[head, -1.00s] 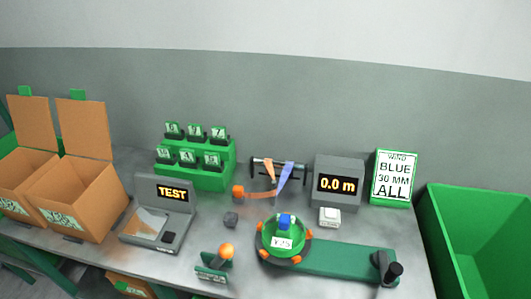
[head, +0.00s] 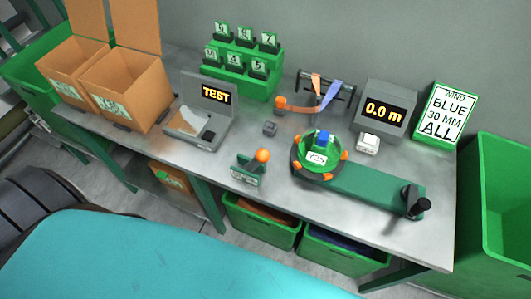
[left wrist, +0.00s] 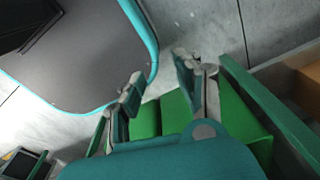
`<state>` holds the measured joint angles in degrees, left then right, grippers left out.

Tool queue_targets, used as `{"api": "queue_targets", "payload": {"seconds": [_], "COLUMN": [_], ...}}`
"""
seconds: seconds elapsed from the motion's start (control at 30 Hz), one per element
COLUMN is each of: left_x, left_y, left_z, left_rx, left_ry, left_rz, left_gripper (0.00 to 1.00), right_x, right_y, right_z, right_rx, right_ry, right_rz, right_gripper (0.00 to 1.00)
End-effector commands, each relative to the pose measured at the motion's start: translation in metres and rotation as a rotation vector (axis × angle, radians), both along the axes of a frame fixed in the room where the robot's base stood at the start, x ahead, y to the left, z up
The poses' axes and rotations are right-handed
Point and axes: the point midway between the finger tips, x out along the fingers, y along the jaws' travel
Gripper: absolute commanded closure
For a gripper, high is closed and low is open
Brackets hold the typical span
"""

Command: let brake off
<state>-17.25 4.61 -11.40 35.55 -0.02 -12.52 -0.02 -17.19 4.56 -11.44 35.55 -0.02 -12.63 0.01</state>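A small green stand with a lever ending in an orange ball knob (head: 262,155) sits near the front edge of the metal bench; the lever leans right. I take this for the brake. To its right is a green winding wheel (head: 301,176) with orange knobs, a blue block and a white tag reading Y25. A green arm (head: 375,187) runs right from it to a black crank handle (head: 420,205). My left gripper (left wrist: 159,86) shows in the left wrist view, its fingers apart and empty, above floor and green bins. Neither gripper shows in the head view.
A scale reading TEST (head: 205,112), a meter reading 0.0 m (head: 386,108) and a WIND BLUE 30 MM ALL sign (head: 446,115) stand behind. Orange and blue webbing (head: 331,96) hangs at a rack. Cardboard boxes (head: 125,92) stand left. Green bins (head: 262,222) sit below the bench.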

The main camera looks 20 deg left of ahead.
Motion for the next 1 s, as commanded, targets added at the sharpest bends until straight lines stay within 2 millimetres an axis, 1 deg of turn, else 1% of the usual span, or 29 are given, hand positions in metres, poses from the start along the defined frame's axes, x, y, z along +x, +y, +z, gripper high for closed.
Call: {"api": "queue_targets", "payload": {"seconds": [0.03,0.07,0.17,0.23,0.27,0.3,0.37,0.4,0.47,0.5,0.57,0.6,0.67,0.7,0.77,0.8,0.83,0.9,1.0], "left_x": [0.002,0.005,0.025,0.048,0.060,0.077,0.104,0.121,0.145,0.160,0.180,0.192,0.208,0.217,0.228,0.234,0.237,0.241,0.243], "left_y": [0.001,0.002,0.004,0.006,0.007,0.008,0.010,0.010,0.009,0.008,0.006,0.003,-0.001,-0.005,-0.013,-0.018,-0.022,-0.032,-0.046], "left_z": [0.000,0.001,0.007,0.016,0.021,0.031,0.050,0.064,0.089,0.107,0.136,0.157,0.190,0.213,0.249,0.272,0.289,0.327,0.373], "left_rx": [0.002,0.002,0.012,0.027,0.036,0.052,0.085,0.111,0.154,0.188,0.243,0.282,0.348,0.395,0.469,0.521,0.559,0.647,0.761], "left_ry": [-0.009,-0.020,-0.088,-0.170,-0.212,-0.274,-0.373,-0.440,-0.539,-0.605,-0.699,-0.762,-0.853,-0.913,-1.000,-1.054,-1.091,-1.172,-1.267], "left_rz": [-0.008,-0.018,-0.082,-0.163,-0.204,-0.267,-0.367,-0.437,-0.543,-0.612,-0.718,-0.788,-0.893,-0.962,-1.065,-1.132,-1.179,-1.281,-1.404], "left_gripper": [0.74,0.78,0.91,1.00,1.00,1.00,1.00,1.00,1.00,1.00,1.00,1.00,1.00,1.00,1.00,1.00,1.00,1.00,1.00], "right_x": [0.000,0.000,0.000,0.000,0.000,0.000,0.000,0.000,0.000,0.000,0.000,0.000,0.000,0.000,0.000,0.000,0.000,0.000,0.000], "right_y": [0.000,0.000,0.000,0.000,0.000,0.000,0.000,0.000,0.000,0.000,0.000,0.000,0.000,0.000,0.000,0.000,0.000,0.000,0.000], "right_z": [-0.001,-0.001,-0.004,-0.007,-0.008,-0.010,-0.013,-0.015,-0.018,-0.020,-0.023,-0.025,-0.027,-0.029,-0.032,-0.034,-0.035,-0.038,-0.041], "right_rx": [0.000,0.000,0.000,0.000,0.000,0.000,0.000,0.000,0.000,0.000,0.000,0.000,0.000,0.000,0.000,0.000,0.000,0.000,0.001], "right_ry": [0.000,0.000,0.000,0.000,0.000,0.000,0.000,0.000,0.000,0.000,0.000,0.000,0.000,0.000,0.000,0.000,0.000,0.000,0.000], "right_rz": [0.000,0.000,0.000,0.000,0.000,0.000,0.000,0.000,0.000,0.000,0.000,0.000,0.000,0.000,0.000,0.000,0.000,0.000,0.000], "right_gripper": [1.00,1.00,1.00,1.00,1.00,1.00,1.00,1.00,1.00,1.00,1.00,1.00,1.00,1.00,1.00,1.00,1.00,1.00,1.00]}}
